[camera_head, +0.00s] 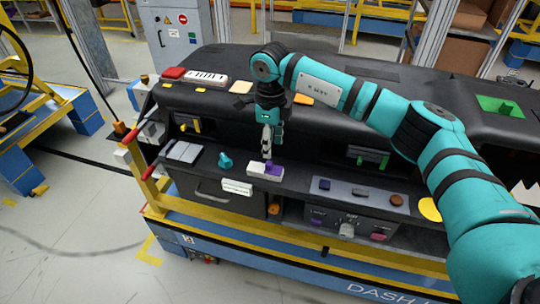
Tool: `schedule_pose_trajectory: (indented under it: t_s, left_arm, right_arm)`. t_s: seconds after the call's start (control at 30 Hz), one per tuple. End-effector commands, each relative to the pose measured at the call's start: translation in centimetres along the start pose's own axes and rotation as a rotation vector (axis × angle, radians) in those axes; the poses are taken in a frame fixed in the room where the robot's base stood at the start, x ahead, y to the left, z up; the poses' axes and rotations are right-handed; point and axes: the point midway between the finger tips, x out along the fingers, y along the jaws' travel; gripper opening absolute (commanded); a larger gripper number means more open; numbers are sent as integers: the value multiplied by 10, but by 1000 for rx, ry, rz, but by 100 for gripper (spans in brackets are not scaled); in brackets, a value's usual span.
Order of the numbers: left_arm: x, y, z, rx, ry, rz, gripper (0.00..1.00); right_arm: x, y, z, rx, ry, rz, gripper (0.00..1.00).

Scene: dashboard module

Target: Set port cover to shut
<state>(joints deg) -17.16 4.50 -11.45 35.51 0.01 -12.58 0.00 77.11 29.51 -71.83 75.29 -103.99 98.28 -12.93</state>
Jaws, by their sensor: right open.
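A small white and purple piece (266,170) sits on the dashboard's lower ledge. It may be the port cover, but I cannot tell for sure, nor whether a port under it is covered. My right gripper (267,153) points down just above this piece, with its fingertips close to it. I cannot tell whether they touch it. The right gripper is open, and its arm comes in from the right. My left gripper is not in view.
On the ledge are a teal knob (226,160), a grey panel (184,151) and a panel of small buttons (360,193). A white label plate (237,187) is on the front below. A yellow rail (300,238) runs along the front.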

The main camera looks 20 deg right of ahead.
Motion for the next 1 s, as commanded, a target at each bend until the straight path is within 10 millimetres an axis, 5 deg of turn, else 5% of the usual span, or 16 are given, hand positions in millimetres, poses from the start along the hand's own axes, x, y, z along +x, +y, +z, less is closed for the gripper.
schedule_pose_trajectory:
  t_s: [0.2,0.4,0.87,1.0]
  left_arm:
    - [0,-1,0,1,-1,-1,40]
    - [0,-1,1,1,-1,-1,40]
    - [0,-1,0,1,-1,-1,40]
    - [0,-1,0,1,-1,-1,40]
  right_arm:
    - [-39,-1,-1,2,-1,0,44]
    - [-53,-1,-2,3,1,1,44]
    - [-52,1,0,-1,-5,6,44]
    - [-35,26,24,-38,-99,73,44]
